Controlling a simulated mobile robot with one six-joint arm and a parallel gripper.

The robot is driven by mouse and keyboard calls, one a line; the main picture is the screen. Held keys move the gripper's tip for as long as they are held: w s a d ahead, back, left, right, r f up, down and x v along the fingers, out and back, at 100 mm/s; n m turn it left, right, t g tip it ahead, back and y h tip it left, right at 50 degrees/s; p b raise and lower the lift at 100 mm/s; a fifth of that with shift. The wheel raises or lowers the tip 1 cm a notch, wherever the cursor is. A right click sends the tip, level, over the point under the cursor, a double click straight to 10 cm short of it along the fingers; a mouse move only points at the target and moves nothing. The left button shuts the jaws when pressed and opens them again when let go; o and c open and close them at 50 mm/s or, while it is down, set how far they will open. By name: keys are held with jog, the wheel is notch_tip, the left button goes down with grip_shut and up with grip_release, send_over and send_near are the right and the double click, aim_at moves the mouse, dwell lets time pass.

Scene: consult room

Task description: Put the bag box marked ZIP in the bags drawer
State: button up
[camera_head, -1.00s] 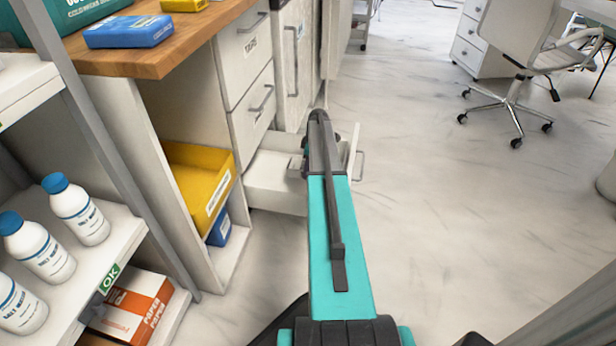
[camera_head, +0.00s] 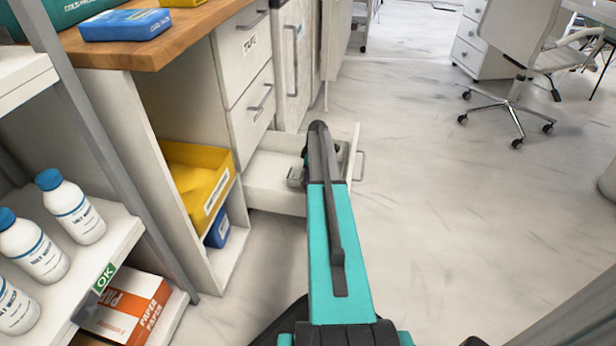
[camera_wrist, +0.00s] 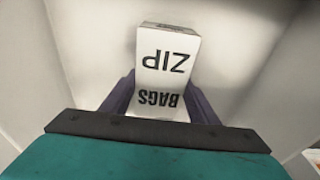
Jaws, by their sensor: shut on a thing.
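The white bag box (camera_wrist: 165,65) marked ZIP and BAGS shows upside down in the wrist view, between the two dark fingers of my gripper (camera_wrist: 160,105). My gripper is shut on it. Pale drawer walls and a pale floor surround the box in that view. In the head view the open lowest drawer (camera_head: 272,188) stands pulled out from the cabinet, and my arm reaches over its right part. The arm hides the box there. I cannot tell whether the box touches the drawer floor.
Two shut drawers (camera_head: 248,95) sit above the open one, the top one labelled TAPE. A yellow bin (camera_head: 196,180) and a blue box (camera_head: 219,230) stand in the cubby to the left. White bottles (camera_head: 75,207) stand on the near shelf.

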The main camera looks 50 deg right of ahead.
jog(key=o, duration=1.2)
jog(key=shift+r, duration=0.1)
notch_tip(320, 180, up, 12)
jog(key=s+d+p, duration=0.1)
jog(key=p, duration=0.4)
jog(key=shift+s, duration=0.3)
